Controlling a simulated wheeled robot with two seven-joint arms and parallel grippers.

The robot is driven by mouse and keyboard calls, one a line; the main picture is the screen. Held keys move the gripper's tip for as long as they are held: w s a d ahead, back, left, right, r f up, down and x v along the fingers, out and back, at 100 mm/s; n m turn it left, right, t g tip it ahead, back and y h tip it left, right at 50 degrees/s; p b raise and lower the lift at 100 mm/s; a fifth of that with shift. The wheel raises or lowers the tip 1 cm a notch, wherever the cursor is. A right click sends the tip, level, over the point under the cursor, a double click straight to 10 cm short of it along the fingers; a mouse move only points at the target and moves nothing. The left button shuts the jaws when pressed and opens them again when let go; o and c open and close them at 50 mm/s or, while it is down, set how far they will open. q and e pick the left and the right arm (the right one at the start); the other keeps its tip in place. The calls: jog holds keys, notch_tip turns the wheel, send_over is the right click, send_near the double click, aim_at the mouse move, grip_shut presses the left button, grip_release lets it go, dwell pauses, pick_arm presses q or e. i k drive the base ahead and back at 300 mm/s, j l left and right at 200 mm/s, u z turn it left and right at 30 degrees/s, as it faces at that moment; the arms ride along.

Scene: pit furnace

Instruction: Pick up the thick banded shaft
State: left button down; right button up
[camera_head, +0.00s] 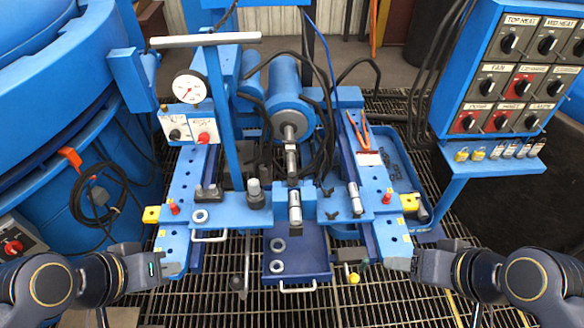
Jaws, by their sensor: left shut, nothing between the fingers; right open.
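A thick silver shaft (295,208) with a band around it sits on the blue cross plate at the centre of the bench; it looks like the thick banded shaft. A slimmer silver shaft (355,198) is to its right on the blue frame. My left gripper (178,266) is shut and empty, beside the front end of the left blue rail, well left of the thick shaft. My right gripper (394,263) is open, by the front end of the right rail, to the right of and nearer than both shafts. Its finger gap is hard to see.
A blue motor (287,85) with a metal spindle stands behind the shafts. A blue post with a grey crossbar (205,40) and a gauge (189,87) rise at the left. A blue drawer (296,260) with rings is in front. A control panel (520,75) is at the right.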

aim_at(296, 219)
jog(key=i+l+u, duration=0.1)
jog(key=u, duration=0.3)
jog(key=i+l+u, duration=0.15)
jog(key=u, duration=0.2)
jog(key=i+l+u, duration=0.2)
jog(key=u, duration=0.2)
jog(key=i, duration=0.05)
